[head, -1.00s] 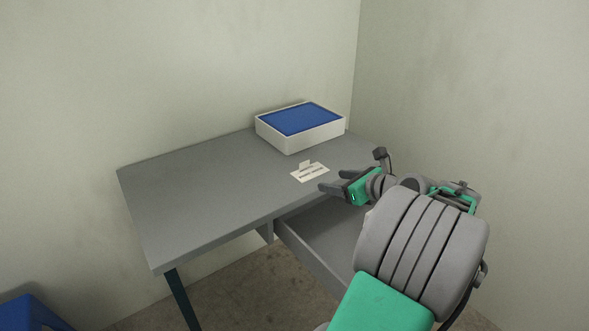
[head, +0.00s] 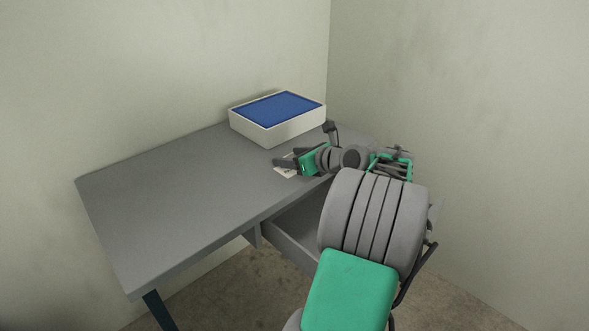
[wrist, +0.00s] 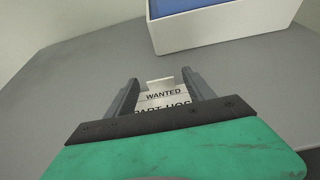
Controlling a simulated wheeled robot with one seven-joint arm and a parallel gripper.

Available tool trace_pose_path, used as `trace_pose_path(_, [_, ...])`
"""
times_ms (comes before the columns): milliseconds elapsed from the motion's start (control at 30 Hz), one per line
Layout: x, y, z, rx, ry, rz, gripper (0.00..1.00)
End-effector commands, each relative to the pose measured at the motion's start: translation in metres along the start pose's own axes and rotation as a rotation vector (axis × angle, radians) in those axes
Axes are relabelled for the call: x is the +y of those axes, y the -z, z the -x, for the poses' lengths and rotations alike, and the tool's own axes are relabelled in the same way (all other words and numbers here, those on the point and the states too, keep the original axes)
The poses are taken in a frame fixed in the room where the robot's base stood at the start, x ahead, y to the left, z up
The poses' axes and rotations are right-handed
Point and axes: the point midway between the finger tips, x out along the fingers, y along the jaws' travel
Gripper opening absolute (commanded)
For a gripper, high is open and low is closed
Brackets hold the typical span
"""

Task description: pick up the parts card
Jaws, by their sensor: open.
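The parts card (wrist: 165,95) is a white card with black print, "WANTED" on its upper line, and a small raised tab at its far edge. It lies on the grey desk top. In the wrist view my gripper (wrist: 158,86) is open, with one finger on each side of the card; I cannot tell whether they touch it. In the head view my gripper (head: 283,164) is over the card (head: 286,173) and hides most of it. The card's near part is hidden behind the gripper body in the wrist view.
A white box with a blue top (head: 275,118) stands on the desk just beyond the card; it also shows in the wrist view (wrist: 220,28). The desk (head: 170,200) is clear to the left. An open drawer (head: 290,240) juts out below the front edge. Walls close the back and right.

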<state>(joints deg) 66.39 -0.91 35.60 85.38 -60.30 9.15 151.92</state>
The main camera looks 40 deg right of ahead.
Motion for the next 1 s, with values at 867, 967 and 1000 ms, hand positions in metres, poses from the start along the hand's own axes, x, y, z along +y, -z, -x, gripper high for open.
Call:
trace_pose_path(867, [-0.0016, -0.0003, 0.0020, 0.000, 0.003, -0.001, 0.03])
trace_pose_path(967, [-0.0017, -0.0003, 0.0021, 0.000, 0.003, -0.001, 0.00])
trace_pose_path(1000, [-0.0017, -0.0003, 0.0021, 0.000, 0.003, -0.001, 0.00])
